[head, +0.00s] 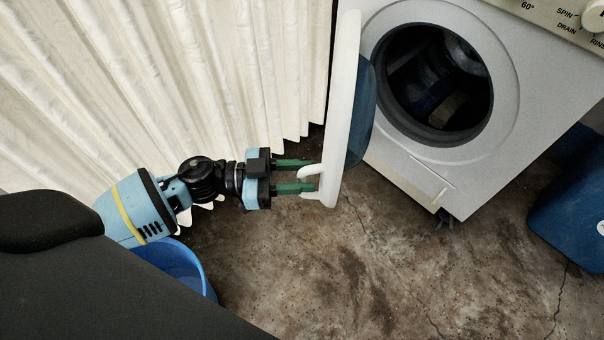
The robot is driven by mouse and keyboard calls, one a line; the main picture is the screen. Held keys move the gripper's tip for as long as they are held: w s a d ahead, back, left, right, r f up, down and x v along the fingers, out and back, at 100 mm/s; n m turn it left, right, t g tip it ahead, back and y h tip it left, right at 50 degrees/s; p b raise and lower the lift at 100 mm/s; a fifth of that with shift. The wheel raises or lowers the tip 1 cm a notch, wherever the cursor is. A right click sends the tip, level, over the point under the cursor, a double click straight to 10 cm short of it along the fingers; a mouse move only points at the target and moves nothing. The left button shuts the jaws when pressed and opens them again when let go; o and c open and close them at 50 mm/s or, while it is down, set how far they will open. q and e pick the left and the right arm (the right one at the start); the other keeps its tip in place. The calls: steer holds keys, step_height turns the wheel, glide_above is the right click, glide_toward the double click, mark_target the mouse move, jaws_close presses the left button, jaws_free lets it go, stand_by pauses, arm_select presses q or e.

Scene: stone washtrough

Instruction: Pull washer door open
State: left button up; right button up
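The washer door (343,100) stands wide open, swung out to the left of the washer (510,130) and seen nearly edge-on. It has a white rim and a dark blue glass bulge on its inner side. A white loop handle (305,176) sits on its lower outer face. My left gripper (312,176) reaches in from the left, its two green fingers on either side of the handle bar, which fills the gap between them. The round drum opening (436,84) is exposed, with dark clothes inside. My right gripper is not in view.
A pale curtain (170,80) hangs behind the arm and the door. A blue tub (180,265) stands below my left arm. A blue bin (572,205) is right of the washer. The stained stone floor (340,275) in front is clear.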

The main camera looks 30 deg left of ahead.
arm_select(q)
steer(key=shift+d, duration=0.15)
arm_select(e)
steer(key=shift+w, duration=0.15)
arm_select(q)
steer(key=shift+c, duration=0.2)
jaws_close()
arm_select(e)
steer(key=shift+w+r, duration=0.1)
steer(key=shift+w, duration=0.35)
arm_select(q)
steer(key=shift+a, duration=0.3)
steer(key=a+m+g, duration=0.1)
steer(key=a, duration=0.9)
steer(key=shift+s+g+h+b, duration=0.15)
steer(key=shift+g+h+b, duration=0.15)
steer(key=shift+h+b, duration=0.15)
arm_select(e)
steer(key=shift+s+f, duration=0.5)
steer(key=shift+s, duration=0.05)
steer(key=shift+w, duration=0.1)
